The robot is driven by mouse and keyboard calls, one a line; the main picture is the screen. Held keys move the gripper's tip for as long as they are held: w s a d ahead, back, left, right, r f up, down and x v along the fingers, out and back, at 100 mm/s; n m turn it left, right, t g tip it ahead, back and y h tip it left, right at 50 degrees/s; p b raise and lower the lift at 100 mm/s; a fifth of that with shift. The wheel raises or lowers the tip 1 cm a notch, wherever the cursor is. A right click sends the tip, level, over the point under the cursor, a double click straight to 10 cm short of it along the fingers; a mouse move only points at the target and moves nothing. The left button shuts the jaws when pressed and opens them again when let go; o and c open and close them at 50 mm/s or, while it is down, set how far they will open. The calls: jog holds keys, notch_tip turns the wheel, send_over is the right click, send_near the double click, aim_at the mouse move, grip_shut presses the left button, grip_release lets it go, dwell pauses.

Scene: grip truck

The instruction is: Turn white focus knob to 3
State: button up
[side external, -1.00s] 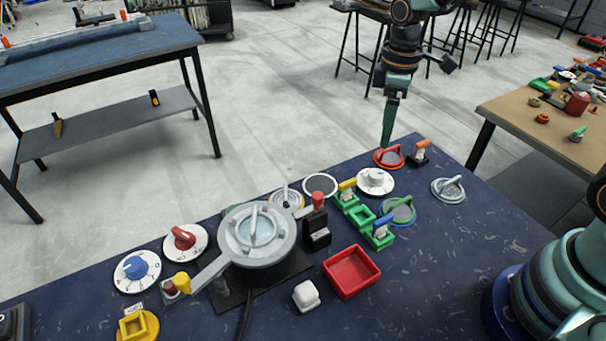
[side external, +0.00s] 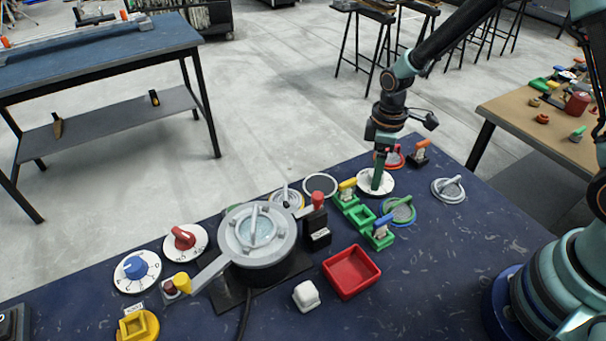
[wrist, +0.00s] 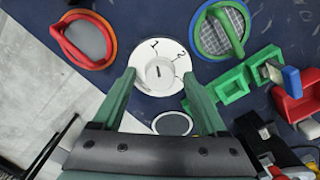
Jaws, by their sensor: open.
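The white focus knob (wrist: 160,76) stands on a round white dial (wrist: 172,53) marked with black numbers. The numbers 1 and 2 are readable on the dial in the wrist view; a 3 is not visible. A small dark mark shows on the knob top, but the exact setting is hard to tell. My gripper (wrist: 159,80) is open, with one finger on each side of the knob and a gap to it. In the side view my gripper (side external: 378,184) points down over the white dial (side external: 389,183) and hides the knob.
A red-rimmed dial (wrist: 83,40) is left of the white one, and a green-rimmed dial (wrist: 222,31) is right. Green holders (wrist: 230,86) with colored handles stand close by. A red tray (side external: 351,271) and grey round housing (side external: 258,235) are nearer the front.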

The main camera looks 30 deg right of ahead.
grip_shut()
jog(key=m, duration=0.5)
jog(key=shift+m, duration=0.3)
jog(key=m, duration=1.2)
jog(key=shift+m, duration=0.3)
jog(key=m, duration=0.5)
jog(key=shift+m, duration=0.3)
